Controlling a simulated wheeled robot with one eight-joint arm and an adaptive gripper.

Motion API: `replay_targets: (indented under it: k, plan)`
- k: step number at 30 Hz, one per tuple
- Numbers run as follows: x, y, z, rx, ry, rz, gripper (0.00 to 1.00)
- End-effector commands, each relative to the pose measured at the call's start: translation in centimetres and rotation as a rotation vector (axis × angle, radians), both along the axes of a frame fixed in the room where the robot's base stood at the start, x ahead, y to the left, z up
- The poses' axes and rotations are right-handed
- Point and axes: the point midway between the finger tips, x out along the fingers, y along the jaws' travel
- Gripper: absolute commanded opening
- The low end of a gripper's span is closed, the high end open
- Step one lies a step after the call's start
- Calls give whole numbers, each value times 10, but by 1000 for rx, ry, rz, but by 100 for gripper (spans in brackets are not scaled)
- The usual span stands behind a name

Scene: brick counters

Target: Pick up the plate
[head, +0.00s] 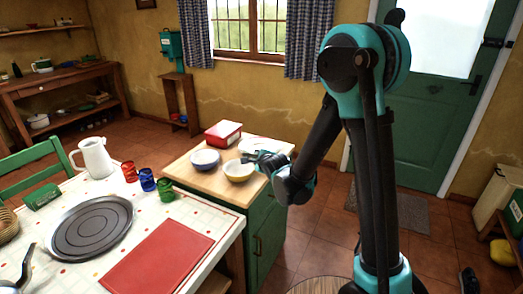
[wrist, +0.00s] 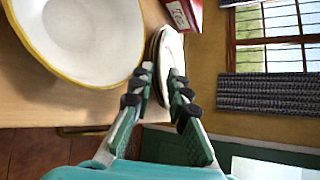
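The plate (head: 254,145) is white and lies on the small wooden-topped green cabinet, behind the yellow bowl in the head view. In the wrist view the plate (wrist: 172,50) shows as a narrow, steeply foreshortened white shape with a dark rim. My gripper (head: 262,158) is at the plate's near side, low over the cabinet top. In the wrist view my gripper (wrist: 162,74) has its two fingertips apart, with the plate's near edge between them. I cannot tell whether either finger touches it.
A yellow-rimmed bowl (head: 239,170) stands close beside my gripper; the bowl (wrist: 75,35) fills the wrist view's upper left. A blue bowl (head: 205,160) and a red box (head: 223,134) share the cabinet top (head: 190,177). A tiled table (head: 160,217) with a jug (head: 94,157) stands left.

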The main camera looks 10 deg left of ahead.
Motion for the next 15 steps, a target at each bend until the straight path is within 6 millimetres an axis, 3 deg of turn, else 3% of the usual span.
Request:
replay_targets:
  k: [7,15]
  plan:
    - [13,5,-6,-1,0,-1,16]
    - [44,17,-19,0,0,0,16]
